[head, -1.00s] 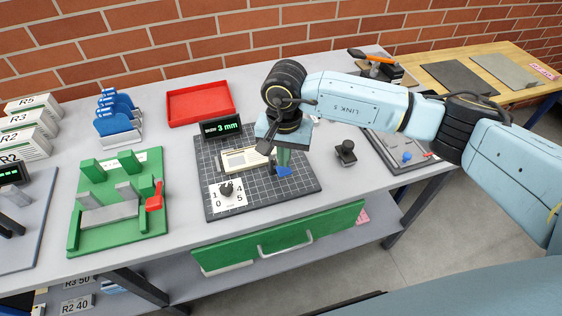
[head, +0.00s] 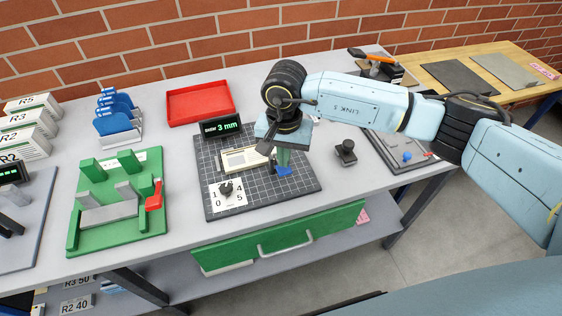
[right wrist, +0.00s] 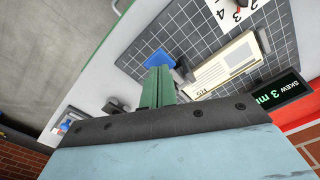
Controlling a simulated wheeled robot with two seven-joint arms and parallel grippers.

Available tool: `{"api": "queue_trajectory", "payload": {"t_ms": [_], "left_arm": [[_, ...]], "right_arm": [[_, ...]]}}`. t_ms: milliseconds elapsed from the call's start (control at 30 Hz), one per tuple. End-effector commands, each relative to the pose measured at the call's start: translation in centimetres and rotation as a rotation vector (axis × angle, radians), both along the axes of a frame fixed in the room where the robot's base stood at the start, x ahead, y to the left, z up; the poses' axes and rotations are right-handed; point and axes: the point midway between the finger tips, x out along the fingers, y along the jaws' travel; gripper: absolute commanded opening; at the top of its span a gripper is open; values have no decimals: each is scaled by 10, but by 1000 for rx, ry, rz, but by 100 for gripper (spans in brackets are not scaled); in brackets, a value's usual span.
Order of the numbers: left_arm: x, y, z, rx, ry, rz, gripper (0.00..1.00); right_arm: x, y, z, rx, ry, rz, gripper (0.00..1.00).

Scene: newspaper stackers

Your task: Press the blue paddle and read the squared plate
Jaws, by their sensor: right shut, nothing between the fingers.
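The squared plate (head: 262,196) is a dark grey gridded board on the grey bench. Its display (head: 221,128) at the back reads 3 mm, with SKEW legible in the right wrist view (right wrist: 276,92). A cream paper stack (head: 243,159) lies on the board. The blue paddle (head: 284,171) sits near its right front part and also shows in the right wrist view (right wrist: 160,59). My right gripper (head: 284,158) points down with green fingers shut and empty, its tips right at the paddle; whether they touch it I cannot tell. My left gripper is out of view.
A numbered dial (head: 227,189) is at the board's front left. A green fixture (head: 120,236) with a red lever stands left, and a red tray (head: 201,103) behind. A black knob-like piece (head: 346,152) stands to the right. A green drawer (head: 280,238) is below the bench edge.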

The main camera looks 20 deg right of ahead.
Motion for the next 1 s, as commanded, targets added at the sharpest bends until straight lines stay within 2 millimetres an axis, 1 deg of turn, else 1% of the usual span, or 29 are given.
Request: {"api": "queue_trajectory", "payload": {"t_ms": [1000], "left_arm": [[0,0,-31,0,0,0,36]], "right_arm": [[0,0,-32,0,-1,-1,0]]}}
